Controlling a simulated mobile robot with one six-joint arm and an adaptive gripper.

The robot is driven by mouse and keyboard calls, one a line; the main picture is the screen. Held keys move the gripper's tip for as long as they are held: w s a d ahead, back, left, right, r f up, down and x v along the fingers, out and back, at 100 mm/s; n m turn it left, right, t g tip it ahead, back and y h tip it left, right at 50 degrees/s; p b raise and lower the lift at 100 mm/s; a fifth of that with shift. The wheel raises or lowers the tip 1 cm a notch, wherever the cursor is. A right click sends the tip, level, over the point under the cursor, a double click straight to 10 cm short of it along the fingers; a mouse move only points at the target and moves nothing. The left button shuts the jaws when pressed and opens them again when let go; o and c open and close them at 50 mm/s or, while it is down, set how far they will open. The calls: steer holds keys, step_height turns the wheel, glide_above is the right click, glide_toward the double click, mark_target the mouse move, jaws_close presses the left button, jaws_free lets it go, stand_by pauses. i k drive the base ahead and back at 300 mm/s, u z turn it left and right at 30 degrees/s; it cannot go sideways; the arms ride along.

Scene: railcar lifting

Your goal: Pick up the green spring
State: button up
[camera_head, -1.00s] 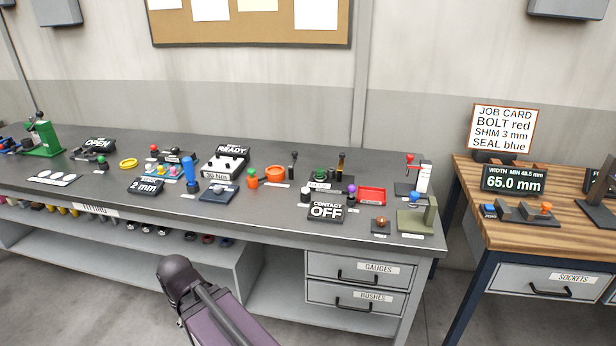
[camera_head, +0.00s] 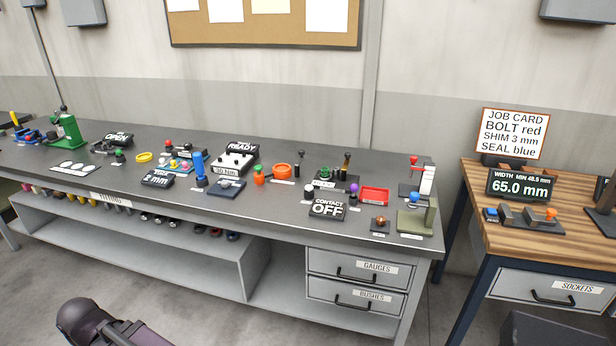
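A small green piece (camera_head: 324,174), possibly the green spring, sits on a dark block at the right-middle of the long grey bench. It is too small to make out any coils. Another small green knob (camera_head: 119,154) stands on a dark base further left on the bench. My gripper is not in view. Only a dark rounded joint and a purple link of my arm show at the lower left, low in front of the bench and apart from everything on it.
The long grey bench (camera_head: 275,222) holds an orange bowl (camera_head: 280,170), a red tray (camera_head: 375,196), a blue upright cylinder (camera_head: 199,167), a CONTACT OFF sign (camera_head: 327,208) and a green press (camera_head: 66,131). A wooden-topped bench (camera_head: 477,208) stands at right, across a gap.

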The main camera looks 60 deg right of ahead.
mark_target(326, 175)
steer(key=u, duration=1.4)
steer(key=k, duration=1.95)
steer(key=z, duration=1.35)
